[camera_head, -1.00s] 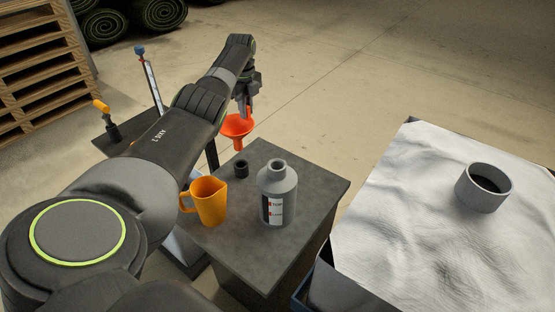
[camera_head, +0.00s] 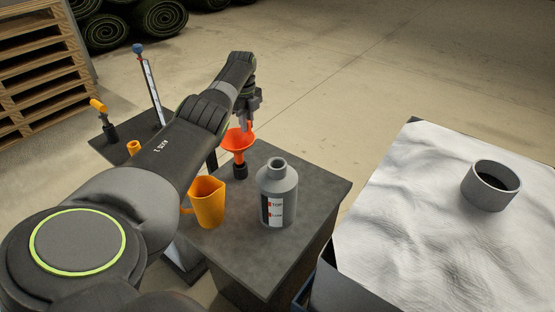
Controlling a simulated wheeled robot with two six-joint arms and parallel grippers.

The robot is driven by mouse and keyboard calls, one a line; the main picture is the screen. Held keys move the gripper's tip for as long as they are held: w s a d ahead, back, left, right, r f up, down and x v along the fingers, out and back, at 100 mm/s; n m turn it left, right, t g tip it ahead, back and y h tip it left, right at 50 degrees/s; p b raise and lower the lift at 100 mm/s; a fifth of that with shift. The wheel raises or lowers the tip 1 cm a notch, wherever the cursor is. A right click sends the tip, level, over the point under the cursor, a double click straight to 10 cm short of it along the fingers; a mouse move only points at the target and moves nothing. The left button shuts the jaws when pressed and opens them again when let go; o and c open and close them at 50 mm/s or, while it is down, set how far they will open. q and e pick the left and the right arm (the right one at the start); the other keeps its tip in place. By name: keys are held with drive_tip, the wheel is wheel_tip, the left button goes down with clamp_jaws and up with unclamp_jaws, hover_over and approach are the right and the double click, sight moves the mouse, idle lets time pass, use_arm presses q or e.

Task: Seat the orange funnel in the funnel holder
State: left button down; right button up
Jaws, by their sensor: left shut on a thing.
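The orange funnel (camera_head: 238,142) is upright, wide mouth up, at the far left part of the grey table. My left gripper (camera_head: 246,126) is shut on the funnel's rim from above. The small black funnel holder (camera_head: 240,171) stands on the table directly below the funnel. The funnel's spout meets the holder's top in the picture; I cannot tell how far it is inside. My right gripper is not in view.
A grey bottle (camera_head: 277,195) and a yellow jug (camera_head: 208,202) stand on the grey table (camera_head: 310,200), near the holder. A grey ring-shaped cup (camera_head: 491,185) sits on a white-covered surface (camera_head: 400,230) at right. A dark side stand (camera_head: 112,145) holds tools.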

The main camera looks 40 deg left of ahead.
sight(248, 134)
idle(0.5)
use_arm(q)
drive_tip(key=shift+r+p, duration=0.1)
drive_tip(key=shift+p, duration=0.5)
idle(1.1)
drive_tip(key=shift+f+b, duration=2.45)
drive_tip(key=shift+f, duration=0.4)
drive_tip(key=c, duration=1.3)
unclamp_jaws()
drive_tip(key=shift+r, duration=0.15)
drive_tip(key=shift+r, duration=0.3)
wheel_tip(248, 134, up, 17)
drive_tip(key=shift+f+p, duration=0.2)
drive_tip(key=shift+p, duration=0.15)
